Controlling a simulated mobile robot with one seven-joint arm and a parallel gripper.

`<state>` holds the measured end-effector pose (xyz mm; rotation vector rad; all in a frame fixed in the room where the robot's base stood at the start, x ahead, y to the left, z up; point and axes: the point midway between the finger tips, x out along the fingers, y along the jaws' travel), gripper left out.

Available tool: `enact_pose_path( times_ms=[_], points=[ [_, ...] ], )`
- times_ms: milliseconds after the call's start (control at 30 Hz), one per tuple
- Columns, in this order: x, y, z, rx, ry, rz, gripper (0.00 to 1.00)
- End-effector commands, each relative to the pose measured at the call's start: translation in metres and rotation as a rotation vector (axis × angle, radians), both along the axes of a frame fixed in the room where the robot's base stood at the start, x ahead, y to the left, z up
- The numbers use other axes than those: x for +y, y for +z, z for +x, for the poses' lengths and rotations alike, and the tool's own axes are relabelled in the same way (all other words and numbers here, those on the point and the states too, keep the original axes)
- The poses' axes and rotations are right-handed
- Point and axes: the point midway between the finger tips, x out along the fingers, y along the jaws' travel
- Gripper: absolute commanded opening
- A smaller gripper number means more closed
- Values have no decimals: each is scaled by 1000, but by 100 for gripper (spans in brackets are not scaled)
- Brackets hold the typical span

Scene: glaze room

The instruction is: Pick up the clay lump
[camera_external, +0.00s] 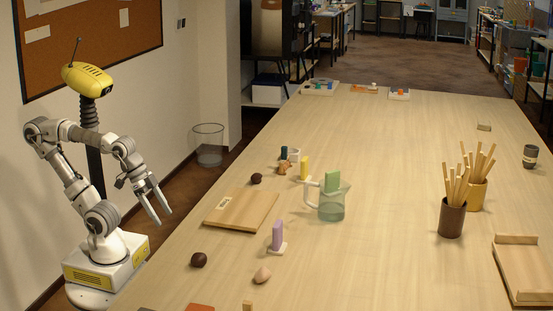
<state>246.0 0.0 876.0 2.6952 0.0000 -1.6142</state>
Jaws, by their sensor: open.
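Several small lumps lie on the long wooden table (370,150), and I cannot tell for sure which is the clay lump. A dark brown round lump (199,260) is at the near left. A second dark brown lump (256,178) sits just behind the wooden board. A pale, pointed beige lump (262,275) is at the near middle, and a tan, uneven lump (284,168) is farther back. My gripper (164,217) is open and empty by the table's left edge, apart from all the lumps.
The wooden board (240,210) lies near the left edge. A lilac block (277,236) stands on a small pale base. Cups of sticks (452,219) and a wooden tray (525,270) are at right. The table's far middle is clear.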

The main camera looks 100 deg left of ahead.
Motion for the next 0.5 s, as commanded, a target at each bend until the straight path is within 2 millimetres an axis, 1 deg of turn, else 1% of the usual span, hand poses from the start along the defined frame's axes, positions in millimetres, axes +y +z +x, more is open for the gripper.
enact_pose_path(
  times_ms=[133, 167, 233, 267, 367, 400, 500],
  points=[
    [0, 3, 1, 2, 4, -2, 82],
    [1, 6, 2, 4, 10, -5, 82],
    [2, 19, 7, 15, 33, -17, 82],
    [4, 26, 11, 22, 49, -25, 82],
    [10, 58, 27, 54, 124, -63, 82],
    [13, 73, 35, 69, 162, -80, 82],
    [23, 105, 56, 110, 264, -124, 82]
  ],
)
